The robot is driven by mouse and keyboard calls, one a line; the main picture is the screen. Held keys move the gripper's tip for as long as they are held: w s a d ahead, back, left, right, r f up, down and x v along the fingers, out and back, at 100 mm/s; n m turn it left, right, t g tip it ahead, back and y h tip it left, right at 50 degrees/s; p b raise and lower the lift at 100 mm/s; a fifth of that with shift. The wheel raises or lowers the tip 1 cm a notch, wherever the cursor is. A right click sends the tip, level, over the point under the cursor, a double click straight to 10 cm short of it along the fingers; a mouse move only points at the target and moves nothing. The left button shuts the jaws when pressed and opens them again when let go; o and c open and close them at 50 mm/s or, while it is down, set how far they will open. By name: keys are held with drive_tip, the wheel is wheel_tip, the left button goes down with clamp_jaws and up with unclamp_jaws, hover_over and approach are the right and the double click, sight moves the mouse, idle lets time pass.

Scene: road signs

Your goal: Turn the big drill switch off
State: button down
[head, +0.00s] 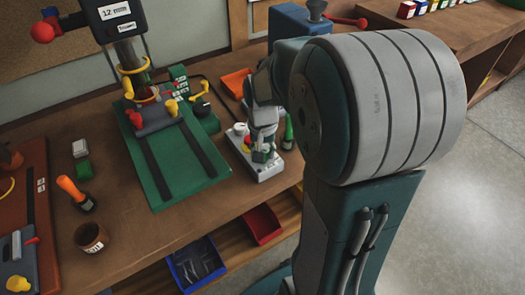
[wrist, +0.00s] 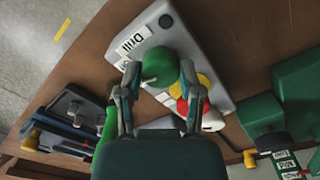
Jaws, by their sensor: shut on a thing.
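The drill switch box (head: 270,172) is a light grey box on the workbench, below my gripper (head: 262,150) in the head view. In the wrist view the box (wrist: 185,35) carries a white "Drill" label (wrist: 133,40). A round green knob (wrist: 158,64) sits between the fingertips of my gripper (wrist: 157,74), which is shut on it. Red and yellow round parts (wrist: 204,82) of the box show just right of the right finger. The knob's lower side and the switch's position are hidden by the fingers.
A drill press with a green base (head: 165,170) stands left of the box. A green-handled tool (head: 288,130) stands close on the right. An orange tray (head: 236,82) lies behind. Red (head: 262,224) and blue (head: 196,264) bins sit below the bench's front edge.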

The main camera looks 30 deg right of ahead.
drive_tip(key=shift+s+f+m, duration=0.15)
drive_tip(key=shift+m, duration=0.75)
drive_tip(key=shift+c, duration=1.3)
unclamp_jaws()
drive_tip(key=shift+a, duration=0.1)
drive_tip(key=shift+r, duration=0.2)
drive_tip(key=shift+r, duration=0.4)
wheel_tip(320, 180, up, 11)
